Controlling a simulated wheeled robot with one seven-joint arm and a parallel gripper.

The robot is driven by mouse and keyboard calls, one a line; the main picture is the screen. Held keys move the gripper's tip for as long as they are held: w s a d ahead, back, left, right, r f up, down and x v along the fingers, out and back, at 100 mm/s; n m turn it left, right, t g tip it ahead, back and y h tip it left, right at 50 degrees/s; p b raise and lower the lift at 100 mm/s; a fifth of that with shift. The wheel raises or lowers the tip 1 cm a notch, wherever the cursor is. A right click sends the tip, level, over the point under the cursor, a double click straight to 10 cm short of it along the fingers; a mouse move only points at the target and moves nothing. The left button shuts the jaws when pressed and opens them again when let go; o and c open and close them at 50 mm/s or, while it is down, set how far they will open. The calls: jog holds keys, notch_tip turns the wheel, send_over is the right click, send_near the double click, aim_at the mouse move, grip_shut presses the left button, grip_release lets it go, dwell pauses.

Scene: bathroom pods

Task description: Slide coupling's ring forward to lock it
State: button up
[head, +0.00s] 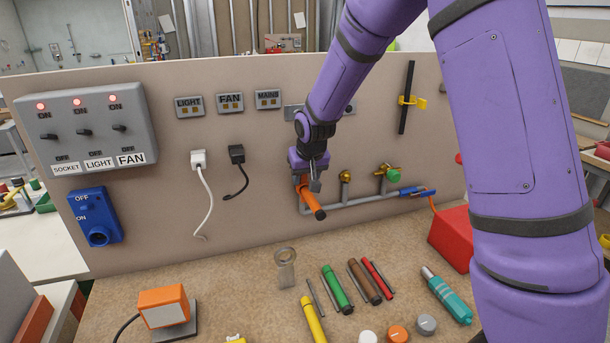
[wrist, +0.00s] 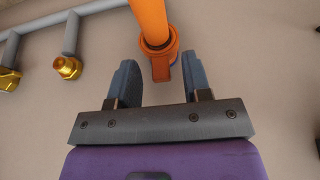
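A blue coupling-like fitting (head: 411,191) sits at the right end of the grey pipe on the panel, with an orange hose beyond it. Its ring is too small to make out. My gripper (head: 314,182) is well to the left of it, at an orange handle (head: 312,203) on the pipe's left end. In the wrist view my gripper (wrist: 160,80) is open, its two dark fingers apart. The orange handle (wrist: 149,18) and its collar show beyond and partly between the fingertips; I cannot tell whether they touch. The blue fitting is not in the wrist view.
The grey pipe (head: 355,202) carries brass valves, one with a green knob (head: 393,174). A red box (head: 453,236) stands at the right. Markers, a teal tool (head: 446,295) and knobs lie on the bench. A white plug cable (head: 204,190) hangs left.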

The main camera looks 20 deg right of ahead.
jog(key=v, duration=1)
jog(key=shift+s+r, duration=0.2)
jog(key=shift+r, duration=0.15)
jog(key=s+d+r, duration=0.2)
jog(key=s+r, duration=0.3)
jog(key=s, duration=0.3)
jog(key=s+d+r, duration=0.3)
jog(key=s+r, duration=0.2)
jog(key=s, duration=0.3)
jog(key=s+d, duration=0.2)
jog(key=s, duration=1.5)
jog(key=shift+r+t, duration=0.3)
jog(key=shift+t, duration=0.1)
jog(key=shift+s, duration=0.1)
